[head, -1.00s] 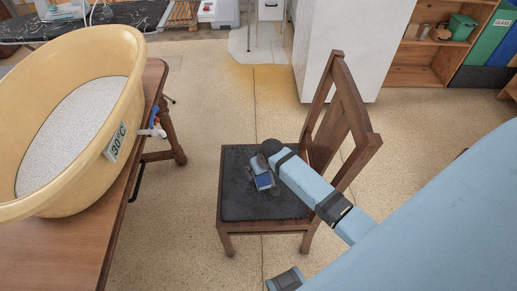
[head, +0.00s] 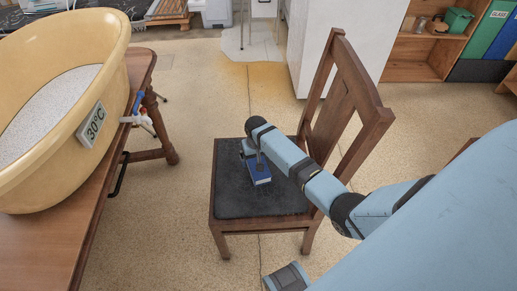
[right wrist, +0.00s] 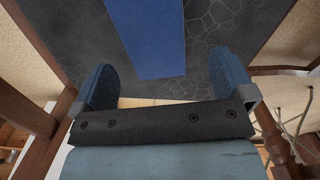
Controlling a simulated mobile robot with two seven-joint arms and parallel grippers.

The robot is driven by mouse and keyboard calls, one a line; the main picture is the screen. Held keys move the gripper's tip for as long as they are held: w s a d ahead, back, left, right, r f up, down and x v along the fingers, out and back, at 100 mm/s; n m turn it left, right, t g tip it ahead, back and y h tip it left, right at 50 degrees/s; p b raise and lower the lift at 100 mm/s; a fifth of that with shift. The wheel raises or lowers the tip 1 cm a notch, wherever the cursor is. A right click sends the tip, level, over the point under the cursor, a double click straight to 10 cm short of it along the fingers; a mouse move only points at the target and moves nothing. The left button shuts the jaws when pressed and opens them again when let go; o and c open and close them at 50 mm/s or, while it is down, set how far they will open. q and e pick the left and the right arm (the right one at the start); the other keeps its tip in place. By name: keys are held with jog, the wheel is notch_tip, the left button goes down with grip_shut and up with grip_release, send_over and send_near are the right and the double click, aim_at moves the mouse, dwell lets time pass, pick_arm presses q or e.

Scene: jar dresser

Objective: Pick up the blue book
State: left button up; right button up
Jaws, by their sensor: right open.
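The blue book (head: 261,178) lies on the dark seat (head: 230,198) of a wooden chair in the head view. It also shows in the right wrist view (right wrist: 150,38), ahead of my right gripper. That gripper (head: 252,153) is just above the book's far part in the head view, partly hidden behind my wrist. In the right wrist view my right gripper (right wrist: 163,82) has its two blue fingers wide apart, with nothing held between them. The book's near end reaches toward the gap between them. I cannot tell the exact height between fingers and book.
The chair's backrest (head: 348,95) rises on the right, close beside my right arm. A wooden table (head: 50,240) with a yellow tub (head: 118,62) stands at the left. A white cabinet (head: 350,35) is behind the chair. Floor is clear between table and chair.

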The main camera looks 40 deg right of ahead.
jog(key=f, duration=0.1)
jog(key=f+b, duration=0.1)
jog(key=f, duration=0.1)
jog(key=f+b, duration=0.1)
jog(key=f, duration=0.1)
jog(key=shift+s+d+f, duration=0.15)
jog(key=shift+s+d, duration=0.05)
jog(key=shift+d, duration=0.05)
jog(key=c, duration=1.1)
jog(key=shift+c, duration=0.2)
